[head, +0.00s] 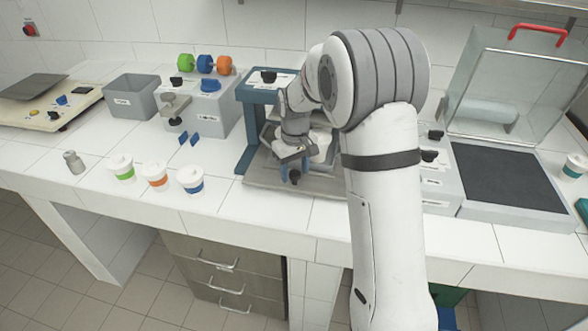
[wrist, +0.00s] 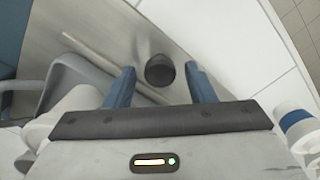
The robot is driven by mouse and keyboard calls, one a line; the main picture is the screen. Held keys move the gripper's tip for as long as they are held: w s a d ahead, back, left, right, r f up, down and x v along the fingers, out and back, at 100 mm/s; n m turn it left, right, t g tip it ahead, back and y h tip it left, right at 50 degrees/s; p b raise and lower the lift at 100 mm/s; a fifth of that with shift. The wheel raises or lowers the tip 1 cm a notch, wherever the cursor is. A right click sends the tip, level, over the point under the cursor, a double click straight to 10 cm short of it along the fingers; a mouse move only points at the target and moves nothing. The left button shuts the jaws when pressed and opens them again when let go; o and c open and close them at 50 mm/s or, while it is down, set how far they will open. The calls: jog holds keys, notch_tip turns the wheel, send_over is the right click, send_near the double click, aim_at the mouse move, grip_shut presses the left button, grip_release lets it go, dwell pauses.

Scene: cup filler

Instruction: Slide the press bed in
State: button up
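The press (head: 247,158) is a blue frame on a metal base plate (head: 258,182), in the middle of the bench in the head view. The press bed (head: 270,136) is a grey part inside the frame, largely hidden by my arm. A round black knob (head: 295,177) stands at its front; it also shows in the wrist view (wrist: 160,70). My gripper (head: 291,170) points down at the knob. In the wrist view my gripper (wrist: 161,72) is open, with one blue finger on each side of the knob and gaps visible. A white part (head: 321,143) sits behind the gripper.
Cups with green (head: 122,168), orange (head: 155,175) and blue (head: 190,180) bands stand left of the press. A grey machine (head: 212,110) is behind them. A clear-lidded box (head: 510,180) is at the right. The bench front edge is close to the base plate.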

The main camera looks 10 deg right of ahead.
notch_tip(320, 180, up, 8)
jog(key=shift+f, duration=0.1)
dwell(0.5)
